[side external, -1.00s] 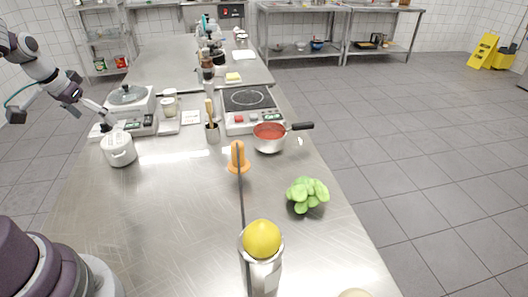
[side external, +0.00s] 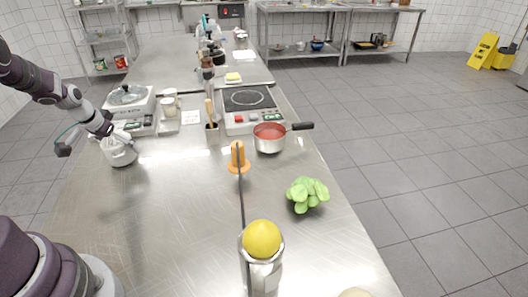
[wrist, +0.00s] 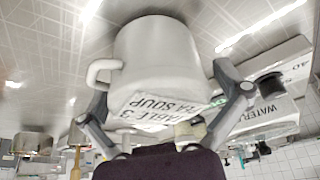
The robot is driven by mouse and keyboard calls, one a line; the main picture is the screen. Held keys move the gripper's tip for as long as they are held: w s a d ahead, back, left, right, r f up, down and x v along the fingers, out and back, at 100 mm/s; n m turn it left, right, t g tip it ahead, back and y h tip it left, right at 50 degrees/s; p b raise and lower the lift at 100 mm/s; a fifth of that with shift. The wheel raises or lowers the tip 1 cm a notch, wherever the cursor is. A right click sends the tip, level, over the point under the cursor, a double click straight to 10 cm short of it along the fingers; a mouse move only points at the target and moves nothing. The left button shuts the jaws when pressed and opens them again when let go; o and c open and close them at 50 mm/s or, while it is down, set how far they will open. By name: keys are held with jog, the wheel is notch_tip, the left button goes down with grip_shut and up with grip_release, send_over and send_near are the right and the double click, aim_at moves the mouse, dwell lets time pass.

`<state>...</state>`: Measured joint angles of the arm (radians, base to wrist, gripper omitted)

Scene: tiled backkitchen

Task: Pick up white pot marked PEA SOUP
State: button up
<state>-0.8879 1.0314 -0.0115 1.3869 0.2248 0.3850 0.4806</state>
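The white pot (side external: 120,154) stands on the steel counter at the left, partly covered by my gripper (side external: 112,138) at its top. In the wrist view the pot (wrist: 165,60) fills the upper middle, with a loop handle at its left and a label that appears to read TABLE 3 PEA SOUP, turned over. My gripper (wrist: 163,105) is open in that view, its two fingers spread on either side of the pot's label end. The right finger comes close to the pot's wall; I cannot tell whether it touches.
The counter in front of the pot is clear.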

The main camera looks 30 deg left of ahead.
jog(key=c, duration=1)
